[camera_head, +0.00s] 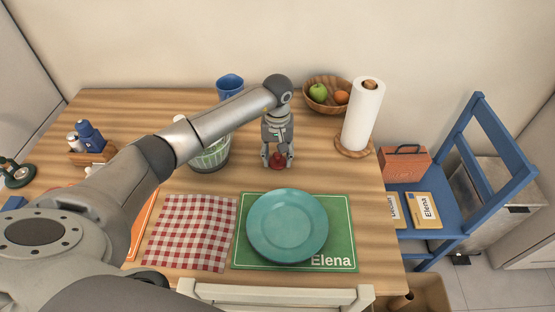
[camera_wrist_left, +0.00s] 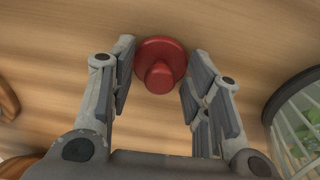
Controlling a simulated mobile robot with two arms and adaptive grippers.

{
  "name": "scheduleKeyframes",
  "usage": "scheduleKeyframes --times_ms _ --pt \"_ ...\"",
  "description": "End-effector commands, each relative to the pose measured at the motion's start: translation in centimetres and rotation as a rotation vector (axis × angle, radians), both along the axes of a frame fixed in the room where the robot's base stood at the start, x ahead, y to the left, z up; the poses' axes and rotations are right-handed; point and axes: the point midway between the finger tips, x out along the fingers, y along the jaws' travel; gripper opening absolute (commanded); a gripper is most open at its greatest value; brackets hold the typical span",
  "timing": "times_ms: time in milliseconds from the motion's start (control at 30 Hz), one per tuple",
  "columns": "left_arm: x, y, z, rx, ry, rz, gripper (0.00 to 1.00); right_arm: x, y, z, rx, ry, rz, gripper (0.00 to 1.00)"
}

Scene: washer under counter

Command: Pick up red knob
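The red knob (camera_head: 278,162) is on the wooden table behind the teal plate. In the left wrist view the red knob (camera_wrist_left: 159,68) shows a wide round base and a smaller round top that faces the camera. My left gripper (camera_head: 277,158) points down over the knob. In the left wrist view my left gripper (camera_wrist_left: 158,85) is open, with one finger on each side of the knob. A gap shows on both sides of the knob's top; whether a finger touches the base I cannot tell. My right gripper is not in view.
The teal plate (camera_head: 288,226) lies on a green "Elena" mat (camera_head: 342,230) in front. A fruit bowl (camera_head: 320,104) and paper towel roll (camera_head: 362,115) stand at the back right. A blue cup (camera_head: 229,84) is behind my arm.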

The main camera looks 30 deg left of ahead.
Motion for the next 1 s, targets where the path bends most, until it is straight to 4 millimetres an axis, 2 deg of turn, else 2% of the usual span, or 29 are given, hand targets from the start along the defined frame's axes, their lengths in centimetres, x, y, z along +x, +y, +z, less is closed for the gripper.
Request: scheduleKeyframes --times_ms 33,200,300,733,900,1000 --pt "0.0 0.0 0.0 0.000 0.000 0.000 0.35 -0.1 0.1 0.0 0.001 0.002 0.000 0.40" --pt "0.0 0.0 0.0 0.000 0.000 0.000 0.13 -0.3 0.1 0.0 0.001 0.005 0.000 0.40" --pt "0.0 0.0 0.0 0.000 0.000 0.000 0.03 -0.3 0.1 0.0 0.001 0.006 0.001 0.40" --pt "0.0 0.0 0.7 0.000 -0.001 0.000 0.03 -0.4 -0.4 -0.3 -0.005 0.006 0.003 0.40" --pt "0.2 0.1 3.0 0.003 -0.005 0.000 0.03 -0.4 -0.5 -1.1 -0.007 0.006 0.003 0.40" --pt "-0.7 -1.4 5.0 0.000 -0.005 -0.006 0.03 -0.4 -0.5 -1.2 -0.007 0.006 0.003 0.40"
